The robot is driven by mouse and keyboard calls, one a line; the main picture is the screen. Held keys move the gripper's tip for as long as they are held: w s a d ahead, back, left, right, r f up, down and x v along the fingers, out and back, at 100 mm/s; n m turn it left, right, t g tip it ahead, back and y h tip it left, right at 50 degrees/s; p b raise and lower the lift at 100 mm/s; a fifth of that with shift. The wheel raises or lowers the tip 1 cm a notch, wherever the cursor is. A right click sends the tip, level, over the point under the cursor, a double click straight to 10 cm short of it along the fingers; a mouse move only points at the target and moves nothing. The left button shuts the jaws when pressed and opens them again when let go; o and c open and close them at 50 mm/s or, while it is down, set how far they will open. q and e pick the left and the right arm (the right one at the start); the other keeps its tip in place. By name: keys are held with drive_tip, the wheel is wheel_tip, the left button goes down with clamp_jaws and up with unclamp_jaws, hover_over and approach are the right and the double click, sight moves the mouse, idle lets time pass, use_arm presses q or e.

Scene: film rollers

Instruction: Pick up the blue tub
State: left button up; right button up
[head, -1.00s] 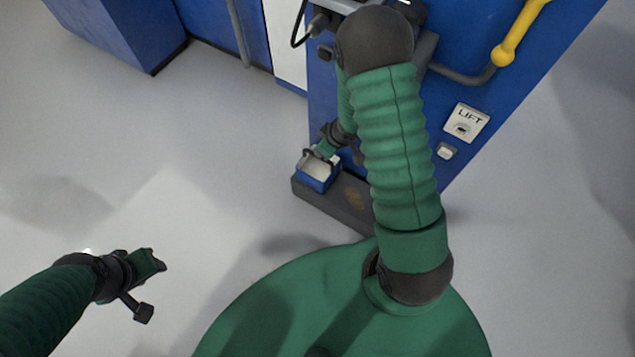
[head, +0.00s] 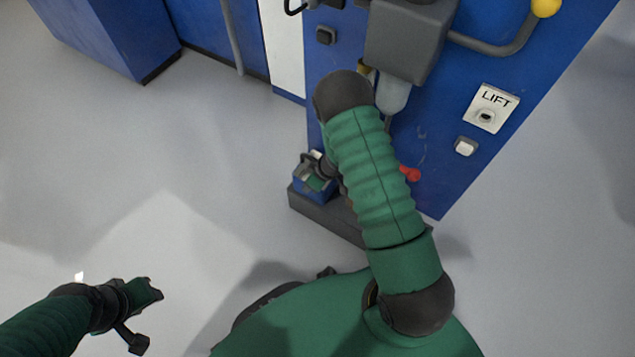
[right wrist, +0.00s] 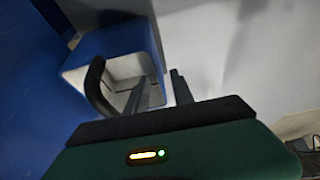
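The blue tub (head: 304,191) stands on the dark ledge at the foot of the blue machine, mostly covered by my right gripper (head: 314,178) in the head view. In the right wrist view, the tub (right wrist: 108,42) has blue walls and a pale inside, with its mouth facing the camera. My right gripper (right wrist: 138,88) is open there, its dark fingers apart at the tub's near right wall. One finger overlaps the mouth and another shows just outside the wall. Contact cannot be told. My left gripper (head: 150,291) is over bare floor at the lower left, holding nothing visible.
The blue machine (head: 440,150) rises behind the tub, with a LIFT plate (head: 491,108), a red knob (head: 411,174) and a grey pipe (head: 495,46). The dark ledge (head: 335,222) juts out at its base. Floor to the left is clear.

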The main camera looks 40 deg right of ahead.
drive_tip(key=b+x, duration=0.1)
drive_tip(key=x, duration=0.2)
drive_tip(key=shift+f, duration=0.2)
drive_tip(key=shift+w+r, duration=0.1)
drive_tip(key=shift+r, duration=0.05)
clamp_jaws()
idle(1.0)
